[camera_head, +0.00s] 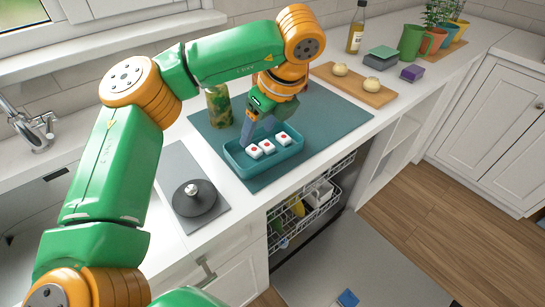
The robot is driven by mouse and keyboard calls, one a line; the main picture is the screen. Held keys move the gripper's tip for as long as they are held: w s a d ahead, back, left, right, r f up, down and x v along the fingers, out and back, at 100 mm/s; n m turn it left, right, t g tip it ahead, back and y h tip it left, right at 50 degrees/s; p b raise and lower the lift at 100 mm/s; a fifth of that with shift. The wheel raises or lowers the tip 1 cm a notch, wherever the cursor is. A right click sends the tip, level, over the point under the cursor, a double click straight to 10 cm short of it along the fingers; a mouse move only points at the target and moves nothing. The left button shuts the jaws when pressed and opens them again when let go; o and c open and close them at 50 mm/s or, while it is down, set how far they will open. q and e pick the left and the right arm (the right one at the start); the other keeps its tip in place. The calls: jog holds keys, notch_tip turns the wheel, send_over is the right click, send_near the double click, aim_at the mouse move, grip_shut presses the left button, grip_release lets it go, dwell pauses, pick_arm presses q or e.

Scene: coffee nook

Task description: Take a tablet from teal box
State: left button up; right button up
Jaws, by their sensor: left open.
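The teal box (238,164) is an open, shallow tray on a dark teal mat on the counter. Several white tablets, each with a red mark, sit in a row inside it; one tablet (268,147) is near the middle. My left gripper (247,141) points down at the left part of the box, beside the leftmost visible tablet. Its jaws are open and I see nothing held between them. The near finger hides part of the box's inside. My right gripper is not in view.
A green patterned jar (219,105) stands behind the box. A wooden board (375,97) with two round buns lies at the right. A dark lidded pot (194,198) stands at the left. The open dishwasher (310,207) is below the counter's front edge. The mat right of the box is clear.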

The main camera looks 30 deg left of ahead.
aim_at(248, 150)
pick_arm(q)
jog(key=x, duration=0.2)
jog(key=p+x, duration=0.1)
jog(key=x, duration=0.3)
jog(key=shift+w+a+f, duration=0.1)
jog(key=shift+w+a, duration=0.35)
jog(key=shift+a, duration=0.1)
jog(key=shift+s+f, duration=0.15)
jog(key=shift+f, duration=0.1)
jog(key=shift+c, duration=0.3)
jog(key=shift+w+f, duration=0.1)
jog(key=shift+w, duration=0.2)
jog(key=c, duration=0.7)
grip_shut()
jog(key=shift+s, duration=0.1)
